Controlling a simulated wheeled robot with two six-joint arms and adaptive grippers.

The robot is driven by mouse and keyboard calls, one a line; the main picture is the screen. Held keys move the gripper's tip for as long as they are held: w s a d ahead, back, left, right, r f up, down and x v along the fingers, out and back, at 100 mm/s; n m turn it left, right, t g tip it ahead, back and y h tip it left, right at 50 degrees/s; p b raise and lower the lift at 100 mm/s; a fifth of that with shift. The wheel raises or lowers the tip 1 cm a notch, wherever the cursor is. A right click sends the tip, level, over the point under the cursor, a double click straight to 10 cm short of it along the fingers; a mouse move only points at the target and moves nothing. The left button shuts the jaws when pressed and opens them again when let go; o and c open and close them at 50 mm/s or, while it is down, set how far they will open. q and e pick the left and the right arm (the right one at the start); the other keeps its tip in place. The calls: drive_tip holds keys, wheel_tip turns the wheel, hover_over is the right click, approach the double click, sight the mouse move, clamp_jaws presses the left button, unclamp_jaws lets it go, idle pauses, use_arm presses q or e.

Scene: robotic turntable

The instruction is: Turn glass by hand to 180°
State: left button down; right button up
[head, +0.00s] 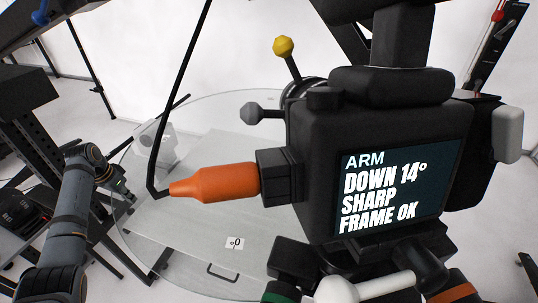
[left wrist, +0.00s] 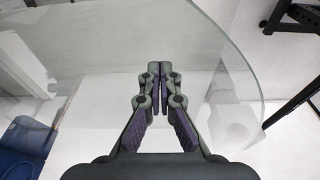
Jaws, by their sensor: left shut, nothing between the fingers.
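The glass (head: 215,106) is a large, clear round disc in the head view, partly hidden behind a black camera rig. A small white tag reading 0 (head: 235,243) shows near the disc's front. My left gripper (head: 128,192) is at the disc's left edge in the head view. In the left wrist view, my left gripper (left wrist: 158,68) is shut, fingertips together, with nothing between them. The glass (left wrist: 240,62) reaches past the fingers there, its curved rim to their right. I cannot tell whether the fingers touch it. My right gripper is not in view.
The black camera rig (head: 320,160) fills the middle and right, its screen (head: 392,185) reading "ARM DOWN 14° SHARP FRAME OK". An orange handle (head: 215,183) juts left from it over the glass. A thin black rod (head: 178,85) rises beside the handle. A blue object (left wrist: 25,140) is at lower left.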

sight(132, 187)
use_arm(q)
drive_tip(key=shift+w+a+f+b, duration=0.1)
drive_tip(key=shift+w+a+b, duration=0.35)
drive_tip(key=shift+w+b, duration=0.4)
drive_tip(key=shift+w+a+f+b, duration=0.1)
drive_tip(key=shift+w+a+b, duration=0.35)
drive_tip(key=shift+w+b, duration=0.4)
drive_tip(key=shift+s, duration=0.15)
drive_tip(key=shift+b, duration=0.35)
drive_tip(key=w+b, duration=0.1)
drive_tip(key=b, duration=0.1)
drive_tip(key=w+a+b, duration=0.1)
drive_tip(key=b, duration=0.1)
drive_tip(key=shift+w, duration=0.2)
drive_tip(key=shift+w+a+b, duration=0.25)
drive_tip(key=shift+w+b, duration=0.2)
drive_tip(key=shift+b, duration=0.8)
drive_tip(key=shift+r, duration=0.1)
drive_tip(key=shift+r, duration=0.1)
drive_tip(key=p+v, duration=0.4)
drive_tip(key=w+p+v, duration=0.1)
drive_tip(key=p+v, duration=0.1)
drive_tip(key=p, duration=0.1)
drive_tip(key=shift+w+d, duration=0.1)
drive_tip(key=shift+d, duration=0.05)
